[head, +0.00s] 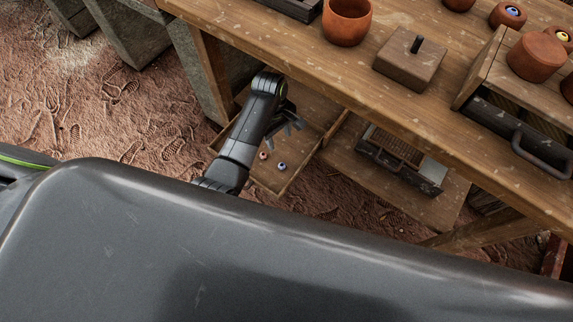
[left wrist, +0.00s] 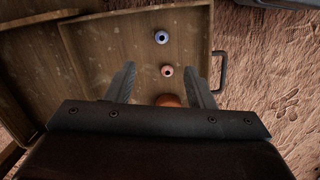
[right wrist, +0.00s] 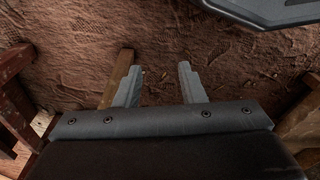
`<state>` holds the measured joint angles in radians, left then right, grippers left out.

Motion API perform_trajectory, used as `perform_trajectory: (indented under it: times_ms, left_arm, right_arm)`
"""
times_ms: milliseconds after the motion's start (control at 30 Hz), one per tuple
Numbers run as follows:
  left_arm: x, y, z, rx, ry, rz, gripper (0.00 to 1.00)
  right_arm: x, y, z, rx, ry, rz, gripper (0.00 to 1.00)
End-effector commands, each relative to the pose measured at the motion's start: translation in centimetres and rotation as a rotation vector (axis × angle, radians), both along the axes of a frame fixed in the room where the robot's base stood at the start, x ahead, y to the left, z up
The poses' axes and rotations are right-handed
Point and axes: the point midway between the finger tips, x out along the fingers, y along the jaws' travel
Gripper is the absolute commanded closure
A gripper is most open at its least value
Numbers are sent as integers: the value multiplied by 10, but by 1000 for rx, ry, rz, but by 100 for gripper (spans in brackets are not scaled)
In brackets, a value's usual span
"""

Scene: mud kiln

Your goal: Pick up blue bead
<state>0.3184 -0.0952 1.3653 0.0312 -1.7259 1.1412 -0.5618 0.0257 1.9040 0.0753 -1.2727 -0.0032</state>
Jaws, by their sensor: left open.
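The blue bead (head: 282,166) lies in an open wooden drawer (head: 268,180) under the table. In the left wrist view the blue bead (left wrist: 161,37) lies beyond my fingertips, near the drawer's far end. My right gripper (right wrist: 155,77) is open and empty over the dirt floor, away from the beads.
The drawer's walls and metal handle (left wrist: 219,72) stand close to the left fingers. An orange-brown object (left wrist: 168,100) is partly hidden between them. The table (head: 330,75) overhangs the drawer, with a clay cup (head: 346,22) and a lidded block (head: 409,62) on top.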

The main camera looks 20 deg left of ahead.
Motion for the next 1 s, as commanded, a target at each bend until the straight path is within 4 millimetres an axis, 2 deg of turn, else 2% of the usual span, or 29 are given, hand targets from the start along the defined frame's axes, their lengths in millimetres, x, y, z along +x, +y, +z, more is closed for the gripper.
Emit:
perform_trajectory:
  times_ms: [400,533,767,1000]
  left_arm:
    - [-6,-8,-88,-1,3,-2,51]
    - [-7,-10,-103,-1,1,-3,51]
    - [-7,-10,-115,0,0,-2,51]
    - [-9,-6,-148,1,0,-3,51]
  right_arm:
    - [18,11,33,55,-141,3,64]
    - [22,14,43,70,-179,6,64]
    - [24,16,51,82,-210,10,64]
    - [30,23,69,108,-296,23,64]
